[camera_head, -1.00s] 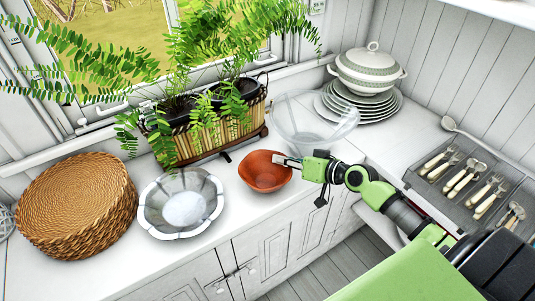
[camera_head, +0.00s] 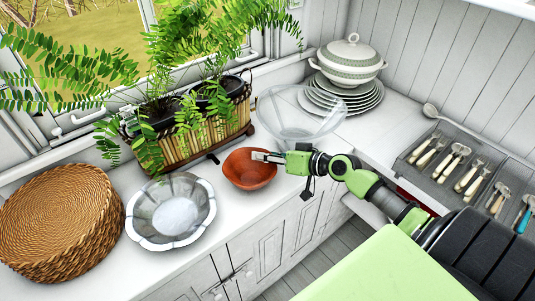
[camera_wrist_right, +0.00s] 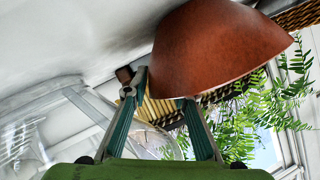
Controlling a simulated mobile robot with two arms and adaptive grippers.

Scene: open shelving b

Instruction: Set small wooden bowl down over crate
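The small wooden bowl (camera_head: 249,174) is reddish brown and sits at the front of the white counter in the head view. I cannot tell whether it touches the counter. My right gripper (camera_head: 266,157) reaches in from the right with its fingertips over the bowl's near right rim. In the right wrist view, the bowl (camera_wrist_right: 215,45) fills the upper middle. The right gripper's fingers (camera_wrist_right: 163,88) are on both sides of its wall, one fingertip partly hidden behind it. I cannot make out a crate. My left gripper is not in view.
A fluted silver bowl (camera_head: 143,219) and round woven baskets (camera_head: 55,215) stand on the left. A fern planter (camera_head: 185,150) stands behind. A glass bowl (camera_head: 300,118), stacked plates (camera_head: 345,104) and a tureen (camera_head: 348,62) stand right. A cutlery tray (camera_head: 412,176) lies far right.

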